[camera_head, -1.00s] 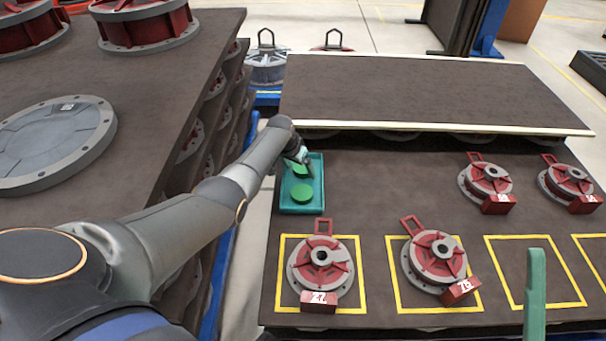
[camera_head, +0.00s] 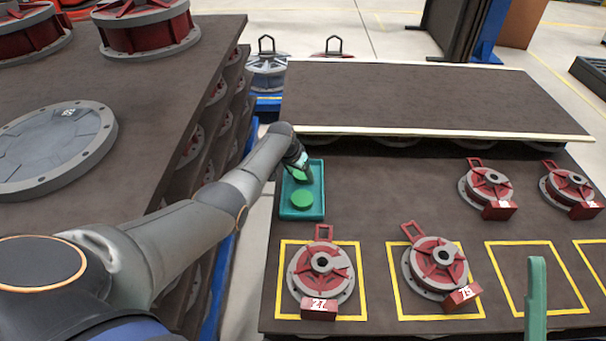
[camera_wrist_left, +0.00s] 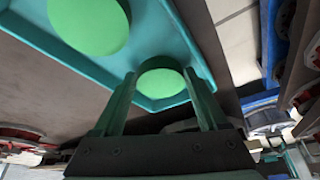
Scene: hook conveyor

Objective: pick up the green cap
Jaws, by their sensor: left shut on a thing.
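The teal tray (camera_head: 313,207) lies on the dark table and bears two round green caps. The far green cap (camera_head: 303,178) is at the tray's far end, partly hidden by my left gripper (camera_head: 301,164). In the left wrist view this cap (camera_wrist_left: 161,83) sits between the two green fingers of my left gripper (camera_wrist_left: 164,98), which is shut on it. I cannot tell whether it is lifted off the tray. The near green cap (camera_head: 302,201) lies free in the tray; it also shows in the left wrist view (camera_wrist_left: 88,22). A green finger-like piece (camera_head: 536,300) at the lower right may belong to my right gripper.
Red and grey flanged parts (camera_head: 321,273) stand near the tray, some inside yellow squares. A raised dark board (camera_head: 430,95) with pale edges is behind the tray. A large bench (camera_head: 150,70) with bigger flanges is on the left.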

